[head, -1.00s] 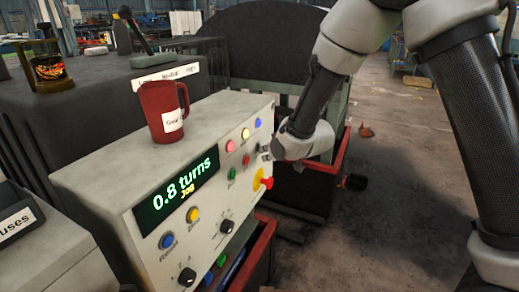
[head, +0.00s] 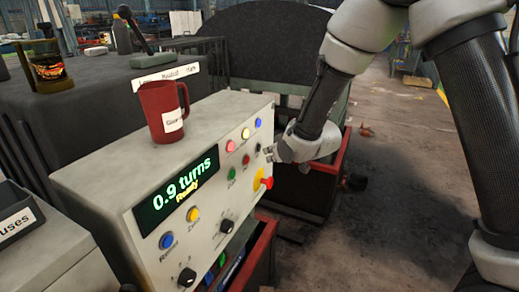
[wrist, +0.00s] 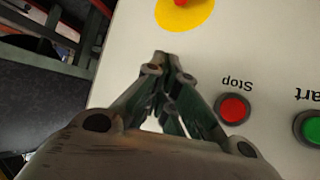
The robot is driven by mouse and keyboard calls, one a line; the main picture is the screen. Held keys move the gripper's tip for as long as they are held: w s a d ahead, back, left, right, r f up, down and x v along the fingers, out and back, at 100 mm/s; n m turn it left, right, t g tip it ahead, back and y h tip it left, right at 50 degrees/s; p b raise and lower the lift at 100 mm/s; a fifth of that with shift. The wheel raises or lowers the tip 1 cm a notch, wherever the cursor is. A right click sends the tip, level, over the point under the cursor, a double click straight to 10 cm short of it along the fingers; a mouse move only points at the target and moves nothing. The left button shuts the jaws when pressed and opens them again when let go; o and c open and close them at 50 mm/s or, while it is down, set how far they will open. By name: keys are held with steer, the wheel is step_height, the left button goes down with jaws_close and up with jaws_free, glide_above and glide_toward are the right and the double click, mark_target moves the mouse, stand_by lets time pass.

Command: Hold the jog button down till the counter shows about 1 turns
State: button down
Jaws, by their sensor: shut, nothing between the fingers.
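The control panel's display (head: 178,195) reads "0.9 turns" with "Ready" below it. My gripper (head: 267,154) is shut and empty, just off the right part of the panel face in the head view. In the wrist view my shut fingers (wrist: 168,65) cover the panel left of the red Stop button (wrist: 233,109). No jog label shows there.
The green Start button (wrist: 312,128) is right of Stop. A red emergency stop on a yellow disc (head: 263,181) sits below the gripper. A red mug (head: 160,110) stands on the panel's top. A red drawer (head: 262,255) is below; open floor lies right.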

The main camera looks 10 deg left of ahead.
steer(key=shift+d, duration=0.15)
steer(key=d, duration=0.1)
steer(key=s+d, duration=0.1)
steer(key=d, duration=0.2)
steer(key=shift+s+d, duration=0.25)
steer(key=shift+s, duration=0.15)
stand_by(0.7)
